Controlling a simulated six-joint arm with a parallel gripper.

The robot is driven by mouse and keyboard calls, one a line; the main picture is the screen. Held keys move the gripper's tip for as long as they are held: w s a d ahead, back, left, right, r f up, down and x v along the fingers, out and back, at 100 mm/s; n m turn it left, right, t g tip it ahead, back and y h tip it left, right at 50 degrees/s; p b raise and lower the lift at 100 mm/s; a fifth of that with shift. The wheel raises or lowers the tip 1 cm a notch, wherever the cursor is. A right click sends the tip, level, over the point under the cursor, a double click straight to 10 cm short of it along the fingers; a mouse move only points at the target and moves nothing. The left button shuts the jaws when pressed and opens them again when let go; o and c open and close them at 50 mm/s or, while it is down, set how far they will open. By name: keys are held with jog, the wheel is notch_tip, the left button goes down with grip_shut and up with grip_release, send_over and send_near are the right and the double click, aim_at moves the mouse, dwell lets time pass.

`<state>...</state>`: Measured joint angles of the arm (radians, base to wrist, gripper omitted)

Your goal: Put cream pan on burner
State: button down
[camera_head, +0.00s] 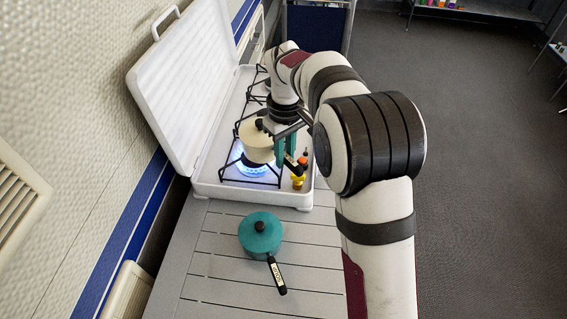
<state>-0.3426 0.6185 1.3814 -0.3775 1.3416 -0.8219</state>
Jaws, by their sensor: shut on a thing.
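The cream pan (256,149), with a dark lid knob and a dark handle, is over the near burner (252,169) of the white camp stove. A blue flame glows beneath it. I cannot tell whether the pan rests on the grate or is slightly above it. My gripper (285,147) is at the pan's right side, shut on its handle. The gripper and arm partly hide the handle and the stove's right side.
A teal lidded pan (261,234) stands on the slatted grey table (208,262) in front of the stove. The stove's raised white lid (180,90) stands along the left. Red and yellow knobs (298,181) sit at the stove's right front, close to my gripper.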

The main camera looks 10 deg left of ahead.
notch_tip(320, 180, down, 4)
jog(key=shift+r, duration=0.15)
jog(key=c, duration=0.8)
grip_release()
jog(key=shift+o, duration=0.2)
notch_tip(320, 180, up, 12)
jog(key=shift+f, duration=0.1)
jog(key=shift+s+d+r, duration=0.15)
jog(key=shift+r, duration=0.1)
jog(key=s+d+r+m+y, duration=0.1)
jog(key=s+d+m, duration=0.4)
jog(key=s, duration=0.5)
jog(key=s+d+m, duration=0.5)
jog(key=s+d, duration=0.1)
jog(key=s, duration=0.5)
jog(key=s+d+f+m, duration=0.1)
jog(key=s+f+m, duration=0.3)
jog(key=s, duration=0.5)
jog(key=shift+s+f+m+y, duration=0.3)
jog(key=shift+s+f+y, duration=0.1)
jog(key=shift+f, duration=0.15)
